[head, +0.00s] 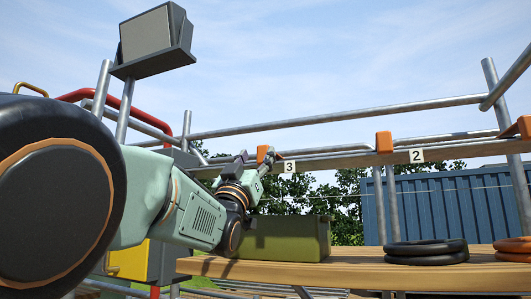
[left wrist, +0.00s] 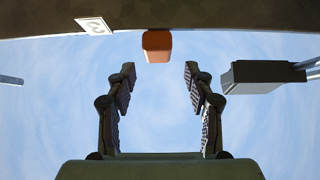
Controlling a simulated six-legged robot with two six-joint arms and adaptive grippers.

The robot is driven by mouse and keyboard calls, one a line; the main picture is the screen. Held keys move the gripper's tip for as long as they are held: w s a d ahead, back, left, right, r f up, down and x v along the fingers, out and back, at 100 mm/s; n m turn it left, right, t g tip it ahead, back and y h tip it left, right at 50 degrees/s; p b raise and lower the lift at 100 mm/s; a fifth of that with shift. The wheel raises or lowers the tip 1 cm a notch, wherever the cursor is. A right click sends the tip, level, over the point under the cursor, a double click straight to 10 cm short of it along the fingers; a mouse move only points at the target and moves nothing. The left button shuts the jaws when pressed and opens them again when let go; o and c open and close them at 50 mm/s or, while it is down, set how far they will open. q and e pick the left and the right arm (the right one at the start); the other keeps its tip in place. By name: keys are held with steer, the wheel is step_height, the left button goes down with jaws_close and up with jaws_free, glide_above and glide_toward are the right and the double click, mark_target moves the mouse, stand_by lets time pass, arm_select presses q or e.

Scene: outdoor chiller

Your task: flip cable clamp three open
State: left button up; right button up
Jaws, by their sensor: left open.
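An orange clamp (head: 264,154) sits on the rail just left of the white label "3" (head: 289,167). In the left wrist view the orange clamp (left wrist: 157,46) hangs at the top centre, beside the label (left wrist: 94,26). My left gripper (left wrist: 160,75) is open and empty, with its two fingers spread to either side below the clamp and apart from it. In the head view my left gripper (head: 250,170) is close to the clamp and partly covers it. Whether the clamp is shut cannot be told. My right gripper is not in view.
Another orange clamp (head: 384,142) sits by the label "2" (head: 416,156). A green box (head: 290,238) and black rings (head: 427,251) rest on a wooden table (head: 350,270) below the rail. A floodlight (head: 153,40) stands at upper left.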

mark_target(261, 149)
arm_select(q)
steer(key=w, duration=0.1)
steer(key=w+d+r+p, duration=0.2)
steer(key=shift+w+r, duration=0.1)
steer(key=shift+w, duration=0.25)
steer(key=shift+w+r, duration=0.15)
steer(key=shift+w, duration=0.15)
steer(key=shift+s+a+r, duration=0.1)
steer(key=shift+a+r, duration=0.15)
steer(key=shift+a, duration=0.05)
steer(key=shift+s+a+r, duration=0.15)
steer(key=shift+s, duration=0.2)
steer(key=shift+w+d, duration=0.2)
steer(key=shift+d, duration=0.1)
steer(key=shift+c, duration=0.5)
steer(key=shift+w+d+f, duration=0.2)
steer(key=shift+w+f, duration=0.05)
steer(key=shift+w, duration=0.15)
steer(key=c, duration=0.3)
steer(key=shift+a, duration=0.25)
steer(key=c, duration=0.3)
steer(key=shift+s+d+r, duration=0.1)
steer(key=shift+s, duration=0.05)
jaws_close()
